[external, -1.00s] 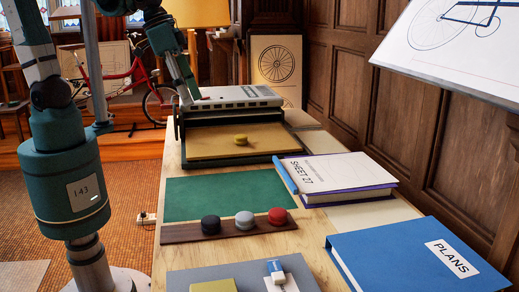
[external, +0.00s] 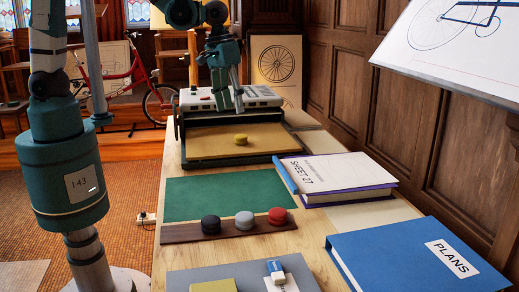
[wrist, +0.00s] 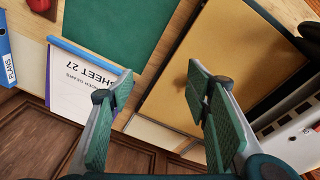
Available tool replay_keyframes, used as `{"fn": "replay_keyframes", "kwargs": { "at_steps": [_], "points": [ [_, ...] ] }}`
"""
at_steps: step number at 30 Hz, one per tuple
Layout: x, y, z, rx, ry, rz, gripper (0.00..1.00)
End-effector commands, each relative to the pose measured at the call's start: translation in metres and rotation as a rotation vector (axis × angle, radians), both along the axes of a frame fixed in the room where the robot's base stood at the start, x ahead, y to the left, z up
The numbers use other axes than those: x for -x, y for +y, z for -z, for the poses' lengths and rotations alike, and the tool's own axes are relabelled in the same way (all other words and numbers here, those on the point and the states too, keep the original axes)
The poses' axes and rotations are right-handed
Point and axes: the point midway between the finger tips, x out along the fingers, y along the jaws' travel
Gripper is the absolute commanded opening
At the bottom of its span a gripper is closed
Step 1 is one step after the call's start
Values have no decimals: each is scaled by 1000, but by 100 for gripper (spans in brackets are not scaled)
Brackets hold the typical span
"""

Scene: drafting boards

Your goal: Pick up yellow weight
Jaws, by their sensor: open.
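The yellow weight (external: 241,139) is a small round disc lying on the tan board (external: 205,146) in front of the white-topped machine. My gripper (external: 231,106) is up behind the weight in the external view, at the machine, clear of the weight. In the wrist view my gripper (wrist: 157,88) is open, with nothing between its two green-padded fingers. The tan board (wrist: 232,45) lies beyond the right finger in that view. I cannot make out the yellow weight there; the finger may hide it.
Black (external: 211,224), grey (external: 244,218) and red (external: 277,216) weights stand on a brown strip by the green mat (external: 215,195). The SHEET 27 book (external: 335,172) lies right, with a blue tube along its edge. A blue PLANS binder (external: 410,255) is nearer. The white-topped machine (external: 262,94) stands behind.

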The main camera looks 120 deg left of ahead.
Motion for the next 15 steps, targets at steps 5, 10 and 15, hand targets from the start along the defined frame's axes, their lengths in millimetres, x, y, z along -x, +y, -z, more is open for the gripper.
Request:
{"fn": "replay_keyframes", "kwargs": {
  "at_steps": [5,10,15],
  "points": [
    [10,39,19,29,26,-106,48],
    [23,72,38,58,51,-206,48],
    [38,101,59,84,75,-300,48]
  ]
}}
